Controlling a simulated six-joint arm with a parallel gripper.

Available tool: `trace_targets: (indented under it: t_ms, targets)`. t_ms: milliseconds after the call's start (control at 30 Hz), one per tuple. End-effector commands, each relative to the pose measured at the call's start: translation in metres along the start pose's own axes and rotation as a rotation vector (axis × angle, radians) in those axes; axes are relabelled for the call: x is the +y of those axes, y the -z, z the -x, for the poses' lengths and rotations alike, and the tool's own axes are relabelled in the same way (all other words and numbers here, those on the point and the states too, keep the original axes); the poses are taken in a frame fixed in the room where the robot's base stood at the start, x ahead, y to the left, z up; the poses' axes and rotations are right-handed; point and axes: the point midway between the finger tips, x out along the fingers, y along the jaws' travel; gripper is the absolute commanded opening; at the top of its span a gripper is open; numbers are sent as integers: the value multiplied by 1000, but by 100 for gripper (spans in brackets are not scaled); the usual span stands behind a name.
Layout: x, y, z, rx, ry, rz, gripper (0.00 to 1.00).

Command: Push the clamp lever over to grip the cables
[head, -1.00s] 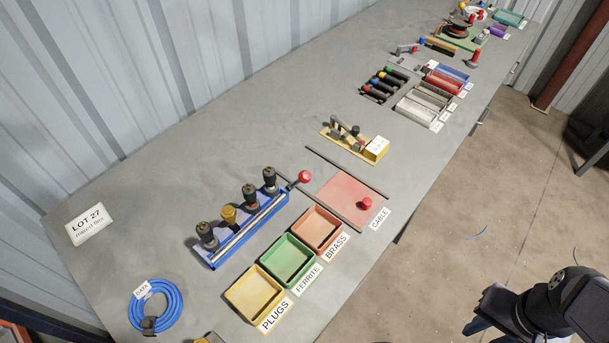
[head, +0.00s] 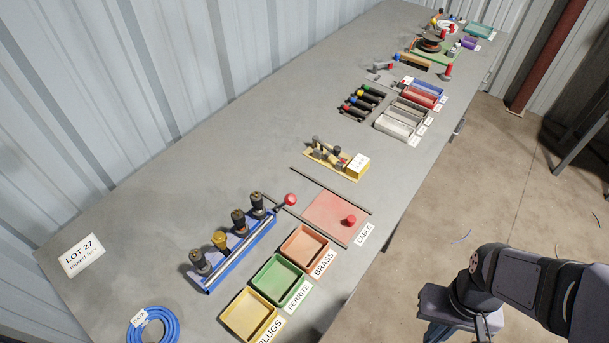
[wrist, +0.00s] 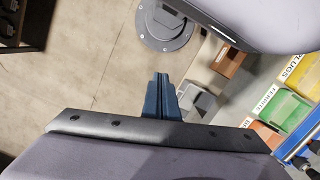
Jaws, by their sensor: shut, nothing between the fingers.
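The blue clamp rack (head: 239,258) stands at the front left of the bench, with several dark and yellow upright cable ends (head: 221,240) along it and a metal bar on its front side. The clamp lever (head: 290,200) has a red ball knob and sticks out at the rack's far right end, leaning away from the bar. In the wrist view part of the rack (wrist: 299,145) shows at the lower right. My gripper (wrist: 160,80) is shut and empty, over the floor and apart from the rack and lever. The head view does not show its fingers.
Yellow (head: 235,333), green (head: 263,292) and orange (head: 287,253) trays stand right of the rack. A red-knobbed cable plate (head: 322,213) lies beyond. A blue cable coil (head: 135,333) lies at the front left.

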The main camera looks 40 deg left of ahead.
Motion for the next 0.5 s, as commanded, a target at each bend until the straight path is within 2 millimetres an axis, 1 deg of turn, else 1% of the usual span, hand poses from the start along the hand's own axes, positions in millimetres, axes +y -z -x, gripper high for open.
trace_targets:
  t_ms: [33,67,167,267,300,367,400,467,500]
  targets:
    - [-17,-2,14,-35,-14,86,0]
    - [-26,0,17,-48,-21,130,0]
    - [-63,14,27,-69,-43,268,0]
    - [-112,36,37,-61,-52,394,0]
    - [-136,46,40,-49,-51,435,0]
    - [-169,61,43,-26,-42,461,0]
    - [-190,71,45,-7,-32,461,0]
    - [-219,88,49,26,-9,436,0]
    - [-236,101,52,51,11,403,0]
